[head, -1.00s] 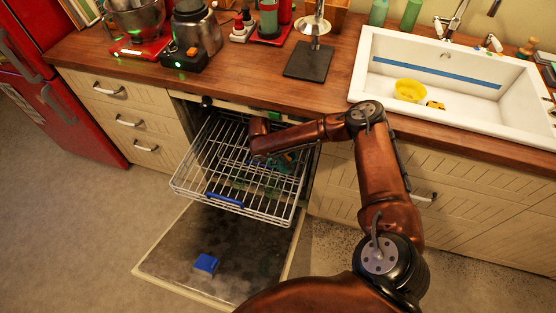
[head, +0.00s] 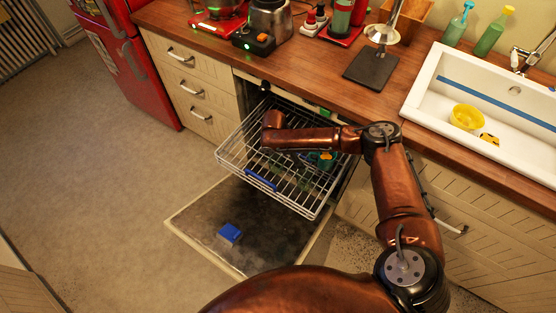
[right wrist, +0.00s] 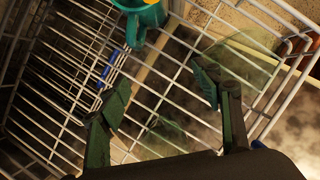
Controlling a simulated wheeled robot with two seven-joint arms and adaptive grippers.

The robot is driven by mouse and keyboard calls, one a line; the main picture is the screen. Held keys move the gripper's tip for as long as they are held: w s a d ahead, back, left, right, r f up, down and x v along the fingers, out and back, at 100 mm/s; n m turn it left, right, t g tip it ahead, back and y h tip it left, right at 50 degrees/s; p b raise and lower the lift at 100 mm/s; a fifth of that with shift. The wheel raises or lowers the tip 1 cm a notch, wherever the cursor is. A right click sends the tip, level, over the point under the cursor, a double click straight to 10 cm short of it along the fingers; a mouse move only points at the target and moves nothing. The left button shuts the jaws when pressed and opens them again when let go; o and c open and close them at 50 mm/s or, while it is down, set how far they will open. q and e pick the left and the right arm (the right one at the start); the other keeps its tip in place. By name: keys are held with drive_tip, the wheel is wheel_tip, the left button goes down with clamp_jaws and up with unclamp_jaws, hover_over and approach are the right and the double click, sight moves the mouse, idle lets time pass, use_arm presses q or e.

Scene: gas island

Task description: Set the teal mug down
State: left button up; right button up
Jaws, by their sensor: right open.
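The teal mug (right wrist: 140,20) shows at the top edge of the right wrist view, cut off by the frame. It is at the wire rack (head: 236,158) of the pulled-out dishwasher. In the head view the teal mug (head: 325,161) shows only in part, beside my right forearm. My right gripper (right wrist: 162,90) is open, with nothing between its fingers. The mug lies beyond the fingertips, apart from them. Whether the mug is upright is hard to tell. My left gripper is not in view.
The open dishwasher door (head: 200,215) lies below the rack with a blue block (head: 229,233) on it. The wooden counter (head: 325,82) carries a blender base and a black-based stand (head: 371,70). A white sink (head: 425,95) holds a yellow bowl (head: 466,117).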

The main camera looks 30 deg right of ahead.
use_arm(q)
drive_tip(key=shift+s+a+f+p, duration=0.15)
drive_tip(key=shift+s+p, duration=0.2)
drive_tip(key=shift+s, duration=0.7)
use_arm(e)
drive_tip(key=w+a, duration=0.2)
drive_tip(key=a, duration=0.6)
drive_tip(key=shift+w+a, duration=0.25)
drive_tip(key=shift+w, duration=0.15)
